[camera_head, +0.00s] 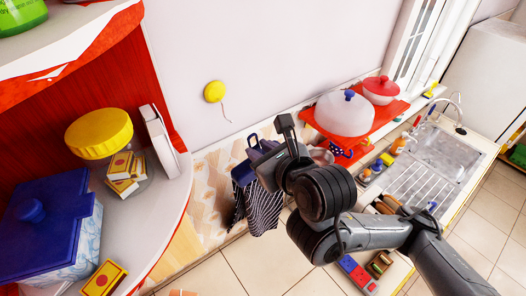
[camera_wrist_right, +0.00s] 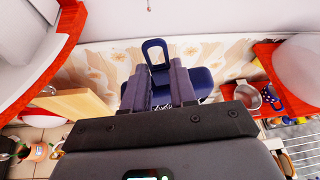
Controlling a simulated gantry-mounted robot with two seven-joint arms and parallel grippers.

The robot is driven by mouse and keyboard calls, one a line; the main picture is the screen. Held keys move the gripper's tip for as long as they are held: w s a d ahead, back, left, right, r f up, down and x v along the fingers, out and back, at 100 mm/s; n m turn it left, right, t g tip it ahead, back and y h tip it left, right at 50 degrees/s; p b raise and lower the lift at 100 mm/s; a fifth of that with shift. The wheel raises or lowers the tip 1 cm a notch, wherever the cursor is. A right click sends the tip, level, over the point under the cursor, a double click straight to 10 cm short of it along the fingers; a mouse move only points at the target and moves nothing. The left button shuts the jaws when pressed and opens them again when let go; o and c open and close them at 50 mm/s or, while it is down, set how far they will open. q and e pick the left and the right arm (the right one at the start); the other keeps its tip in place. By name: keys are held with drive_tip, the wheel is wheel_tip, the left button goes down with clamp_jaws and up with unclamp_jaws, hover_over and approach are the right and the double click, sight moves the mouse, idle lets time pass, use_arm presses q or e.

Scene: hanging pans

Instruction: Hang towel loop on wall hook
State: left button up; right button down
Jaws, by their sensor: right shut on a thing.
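My right gripper (camera_head: 256,158) is shut on the top of the towel, a dark blue piece with a stiff loop. The striped towel (camera_head: 262,208) hangs down below the gripper. Its loop (camera_head: 252,141) stands up past the fingertips and also shows in the right wrist view (camera_wrist_right: 146,54), upright beyond both fingers. The yellow round wall hook (camera_head: 213,91) is on the pale wall, up and left of the loop and apart from it. My left gripper is not in view.
A red shelf unit (camera_head: 171,120) with a yellow-lidded jar (camera_head: 99,133), matchboxes and a blue-lidded box (camera_head: 45,225) stands left. A red shelf (camera_head: 374,132) with a white pot (camera_head: 343,115) is right, above the sink counter (camera_head: 440,150). The wall around the hook is clear.

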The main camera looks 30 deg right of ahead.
drive_tip(key=shift+w+a, duration=0.1)
drive_tip(key=shift+w, duration=0.4)
drive_tip(key=w+a+f+b, duration=0.1)
drive_tip(key=w, duration=0.8)
drive_tip(key=shift+a+f, duration=0.2)
idle(0.4)
drive_tip(key=shift+w+f, duration=0.1)
drive_tip(key=shift+w, duration=0.05)
idle(0.6)
drive_tip(key=c, duration=0.8)
unclamp_jaws()
